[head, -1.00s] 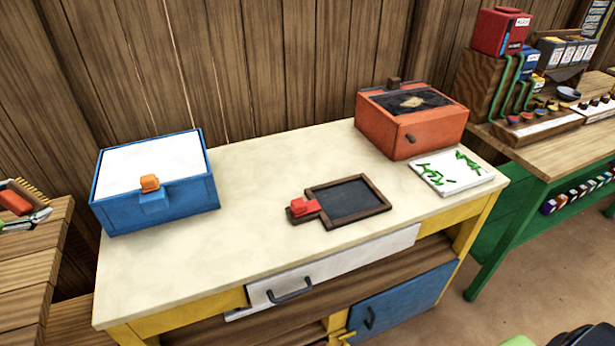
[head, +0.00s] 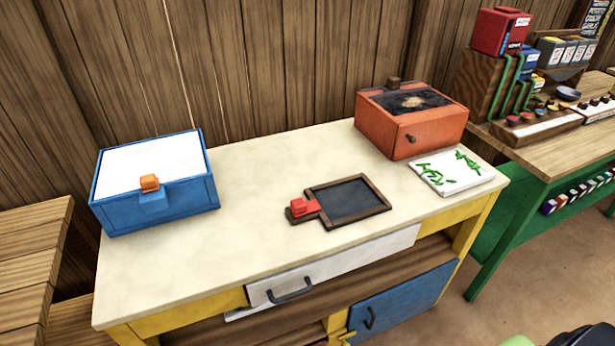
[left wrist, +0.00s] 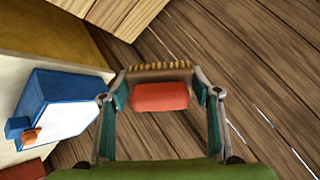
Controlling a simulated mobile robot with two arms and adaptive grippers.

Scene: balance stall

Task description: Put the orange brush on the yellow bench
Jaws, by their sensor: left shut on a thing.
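The orange brush (left wrist: 160,97), with a row of yellowish bristles, is held between the fingers of my left gripper (left wrist: 160,85) in the left wrist view. The gripper is shut on it, and plank wood shows behind it. Neither the brush nor this gripper shows in the head view. The yellow bench (head: 230,250) has a cream top and yellow frame and fills the middle of the head view. My right gripper is not in view.
On the bench stand a blue box (head: 190,187) at left, a small slate board (head: 347,200) in the middle, an orange-red box (head: 430,135) and a white tray (head: 434,182) at right. The bench's front left is clear. A wooden table (head: 30,245) stands left.

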